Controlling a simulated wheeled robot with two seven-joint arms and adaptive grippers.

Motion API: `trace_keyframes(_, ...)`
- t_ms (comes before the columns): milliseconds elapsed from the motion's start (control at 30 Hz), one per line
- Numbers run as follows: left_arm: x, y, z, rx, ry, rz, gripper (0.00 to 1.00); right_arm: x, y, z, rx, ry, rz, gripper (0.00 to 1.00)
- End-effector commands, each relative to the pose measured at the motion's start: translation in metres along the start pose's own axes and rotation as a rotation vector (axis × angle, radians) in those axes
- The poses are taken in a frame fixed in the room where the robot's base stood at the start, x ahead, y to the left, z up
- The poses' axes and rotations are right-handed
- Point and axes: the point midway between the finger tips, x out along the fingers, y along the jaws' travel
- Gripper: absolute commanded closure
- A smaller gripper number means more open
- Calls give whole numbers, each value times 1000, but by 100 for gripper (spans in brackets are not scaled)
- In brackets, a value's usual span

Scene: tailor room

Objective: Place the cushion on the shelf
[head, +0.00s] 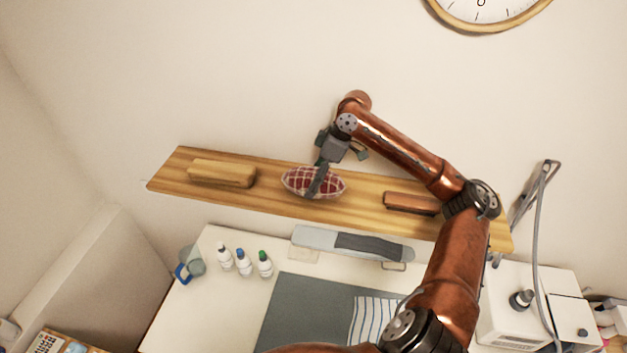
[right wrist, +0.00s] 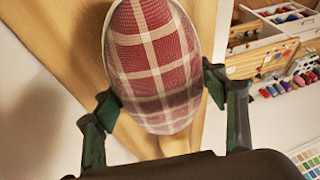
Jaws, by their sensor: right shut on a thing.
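The cushion (head: 300,180) is a red-and-white plaid oval. In the head view it appears at the middle of the wooden shelf (head: 270,203), between two wooden blocks. In the right wrist view the cushion (right wrist: 155,60) fills the middle, with the shelf (right wrist: 60,45) behind it. My right gripper (head: 316,190) comes down over the cushion and is shut on it, with one finger on each side in the right wrist view (right wrist: 163,95). I cannot tell whether the cushion's underside touches the shelf. My left gripper is not in view.
A pale wooden block (head: 222,173) lies left on the shelf, a brown one (head: 411,203) to the right. A clock (head: 485,28) hangs above.

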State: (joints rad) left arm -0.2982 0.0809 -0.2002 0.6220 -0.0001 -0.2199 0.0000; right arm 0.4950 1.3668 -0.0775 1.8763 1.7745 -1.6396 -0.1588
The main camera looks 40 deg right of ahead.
Motion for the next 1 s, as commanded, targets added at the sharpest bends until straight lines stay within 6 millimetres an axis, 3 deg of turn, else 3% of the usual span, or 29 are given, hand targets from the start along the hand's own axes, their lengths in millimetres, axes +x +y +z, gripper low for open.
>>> trace_keyframes(67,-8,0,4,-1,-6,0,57,4,1,2,0,2,1,76)
trace_keyframes(400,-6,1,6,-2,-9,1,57,10,2,4,0,3,2,76)
trace_keyframes(433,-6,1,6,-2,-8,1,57,11,2,5,0,0,1,34)
trace_keyframes(700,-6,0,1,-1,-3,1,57,10,2,4,0,1,1,17)
trace_keyframes(1000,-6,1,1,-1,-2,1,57,8,2,3,0,2,2,17)
